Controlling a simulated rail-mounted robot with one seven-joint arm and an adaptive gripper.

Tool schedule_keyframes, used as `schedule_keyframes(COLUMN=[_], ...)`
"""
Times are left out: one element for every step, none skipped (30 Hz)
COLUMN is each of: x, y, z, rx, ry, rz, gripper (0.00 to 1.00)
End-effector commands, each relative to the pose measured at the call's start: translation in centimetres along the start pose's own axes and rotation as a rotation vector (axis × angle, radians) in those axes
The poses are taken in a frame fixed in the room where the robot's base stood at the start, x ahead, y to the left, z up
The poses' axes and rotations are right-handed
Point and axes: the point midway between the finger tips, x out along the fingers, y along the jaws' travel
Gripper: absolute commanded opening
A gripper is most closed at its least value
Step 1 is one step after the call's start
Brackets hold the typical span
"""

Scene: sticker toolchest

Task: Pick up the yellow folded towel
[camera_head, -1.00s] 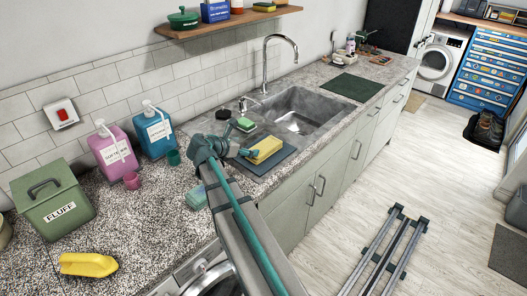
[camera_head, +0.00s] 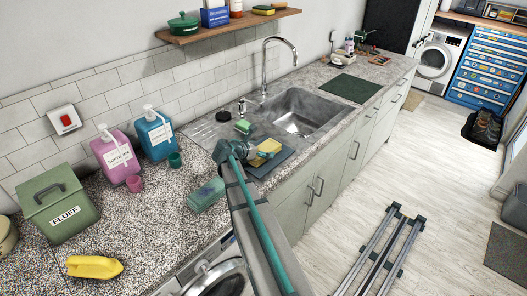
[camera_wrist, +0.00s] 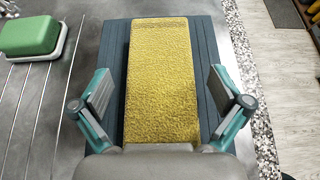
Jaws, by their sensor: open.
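The yellow folded towel (camera_wrist: 160,75) lies flat on a dark slatted mat (camera_wrist: 205,60) in the wrist view, running lengthwise away from me. In the head view the towel (camera_head: 270,146) is partly hidden by my arm, beside the sink. My gripper (camera_wrist: 162,100) is open, with one finger on each side of the towel. Gaps show between the fingers and the towel's edges. The near end of the towel is hidden by the gripper body. In the head view my gripper (camera_head: 256,152) is over the mat's near part.
A green sponge on a white holder (camera_wrist: 35,38) stands left of the mat on the ribbed drainer. A sink (camera_head: 300,112) with a tall tap is beyond.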

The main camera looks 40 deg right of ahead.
Motion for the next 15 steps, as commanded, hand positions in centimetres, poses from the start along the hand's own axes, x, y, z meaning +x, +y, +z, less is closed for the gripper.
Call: schedule_keyframes(x=[0.00,-0.01,-0.02,-0.02,-0.03,-0.03,-0.04,-0.04,-0.04,-0.04,-0.04,-0.05,-0.05,-0.05,-0.05], y=[-0.01,-0.01,-0.01,-0.02,-0.02,-0.02,-0.02,-0.01,-0.02,-0.01,-0.02,-0.01,-0.01,-0.02,-0.01], z=[-0.04,-0.04,-0.04,-0.04,-0.04,-0.04,-0.04,-0.04,-0.04,-0.04,-0.04,-0.04,-0.04,-0.04,-0.03], rx=[0.000,0.000,0.000,0.000,0.000,0.000,0.000,0.000,0.000,0.000,0.000,0.000,0.000,0.000,0.000], ry=[0.000,0.000,0.000,0.000,0.000,0.000,0.000,0.000,0.000,0.000,0.000,0.000,0.000,0.000,0.000], rz=[0.000,0.000,0.000,0.000,0.000,0.000,0.000,0.000,0.000,0.000,0.000,0.000,0.000,0.000,0.000], gripper=[1.00,1.00,1.00,1.00,0.97,0.90,0.85,0.80,0.73,0.68,0.63,0.57,0.52,0.47,0.40])
